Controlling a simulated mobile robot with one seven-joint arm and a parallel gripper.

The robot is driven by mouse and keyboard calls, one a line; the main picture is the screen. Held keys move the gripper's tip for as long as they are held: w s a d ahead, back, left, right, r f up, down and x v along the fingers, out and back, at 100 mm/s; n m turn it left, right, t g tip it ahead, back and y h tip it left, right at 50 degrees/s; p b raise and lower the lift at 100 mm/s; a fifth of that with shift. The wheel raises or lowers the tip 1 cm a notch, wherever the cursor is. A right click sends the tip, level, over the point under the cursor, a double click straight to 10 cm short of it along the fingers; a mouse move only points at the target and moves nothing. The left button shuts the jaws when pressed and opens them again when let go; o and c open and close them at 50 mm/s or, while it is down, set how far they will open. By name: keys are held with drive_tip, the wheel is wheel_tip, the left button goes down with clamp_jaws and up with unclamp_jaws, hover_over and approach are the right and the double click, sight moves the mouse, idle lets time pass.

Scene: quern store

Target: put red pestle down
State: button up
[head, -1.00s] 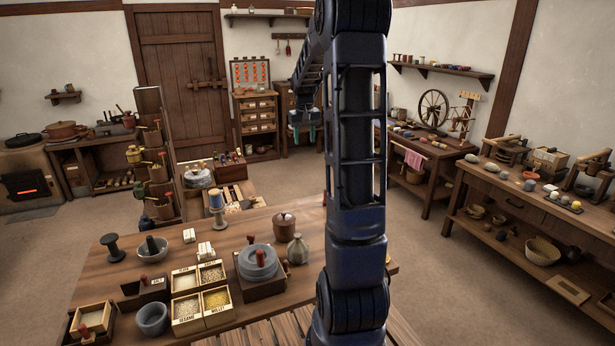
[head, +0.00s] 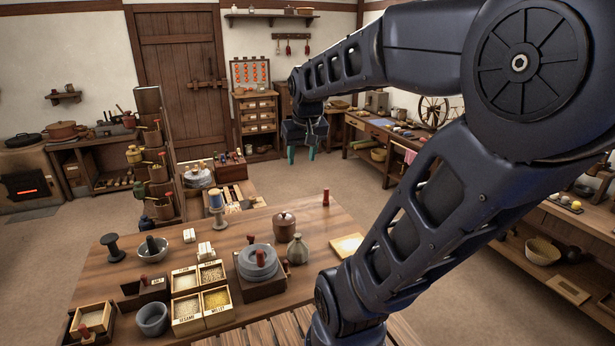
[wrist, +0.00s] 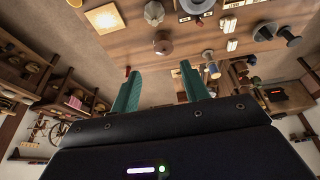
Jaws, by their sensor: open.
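The red pestle (head: 326,198) stands upright on the wooden table (head: 345,222), near its far right corner. In the wrist view a small red piece of it (wrist: 127,71) shows just past the tip of the left finger. My gripper (head: 301,153) is open, with two teal fingers pointing down and nothing between them. In the head view it appears above and slightly left of the pestle, apart from it. The fingers also show in the wrist view (wrist: 160,72).
Grain boxes (head: 201,295) stand front left. Table around the pestle is bare.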

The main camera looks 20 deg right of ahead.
drive_tip(key=s+a+f, duration=0.1)
drive_tip(key=s+f, duration=0.1)
drive_tip(key=s, duration=0.5)
drive_tip(key=shift+s+a+f+t, duration=0.3)
drive_tip(key=shift+s+a+f, duration=0.05)
drive_tip(key=shift+s+f, duration=0.05)
idle(0.8)
